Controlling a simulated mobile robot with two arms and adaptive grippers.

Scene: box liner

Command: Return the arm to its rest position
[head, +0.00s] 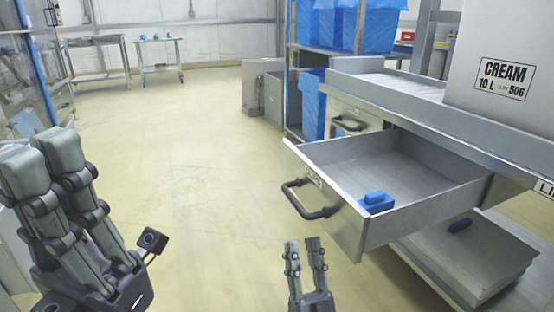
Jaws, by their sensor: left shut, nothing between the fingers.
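My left gripper (44,158) is large and close to the camera at the left edge. Its two grey-green padded fingers point up side by side, shut with nothing held. My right gripper (304,246) is at the bottom middle, fingers pointing up with a narrow gap between them and nothing in it. It appears in front of and below the pulled-out drawer (400,170), apart from the drawer's dark handle (310,200). A blue object (376,202) lies in the drawer's front corner. Most of both arms is out of view.
The steel workbench (400,92) at the right carries a large grey box marked CREAM (505,55). A lower shelf (470,255) is below the drawer. A shelf rack with blue liners (345,25) stands behind. Open yellowish floor (190,150) lies between my grippers and the far tables (160,55).

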